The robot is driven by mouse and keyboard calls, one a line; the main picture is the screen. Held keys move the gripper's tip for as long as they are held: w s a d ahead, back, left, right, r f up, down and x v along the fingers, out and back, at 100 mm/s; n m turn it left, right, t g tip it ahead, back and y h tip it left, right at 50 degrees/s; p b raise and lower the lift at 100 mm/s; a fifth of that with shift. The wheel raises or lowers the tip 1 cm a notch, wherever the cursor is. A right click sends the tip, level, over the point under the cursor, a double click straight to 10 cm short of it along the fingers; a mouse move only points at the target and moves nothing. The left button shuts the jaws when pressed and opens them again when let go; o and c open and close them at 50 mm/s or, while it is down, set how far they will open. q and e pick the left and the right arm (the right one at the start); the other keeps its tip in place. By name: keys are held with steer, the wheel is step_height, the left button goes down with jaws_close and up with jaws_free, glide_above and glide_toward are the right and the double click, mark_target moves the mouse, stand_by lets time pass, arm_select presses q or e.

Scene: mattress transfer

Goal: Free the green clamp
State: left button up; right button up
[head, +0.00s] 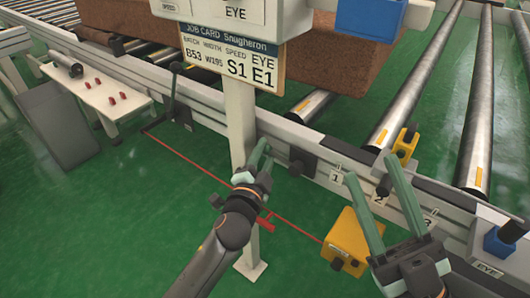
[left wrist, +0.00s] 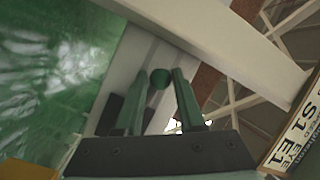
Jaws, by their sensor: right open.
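My left gripper (head: 262,158) is at the near side of the conveyor rail, just right of the white sign post. In the left wrist view, its two green fingers (left wrist: 160,92) stand a little apart. A round dark green knob (left wrist: 160,78), perhaps part of the green clamp, shows between their tips. I cannot tell whether the fingers touch it. I cannot make out the clamp in the head view.
A yellow box (head: 347,243) is low between the grippers; a red line runs to it. The white post (head: 238,125) carries a job card (head: 232,58). A brown block (head: 345,62) is above the rollers. A white table (head: 105,93) with red pieces stands left.

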arm_select(q)
jaws_close()
steer(key=shift+r, duration=0.1)
steer(key=shift+w+r, duration=0.1)
steer(key=shift+r, duration=0.1)
stand_by(0.7)
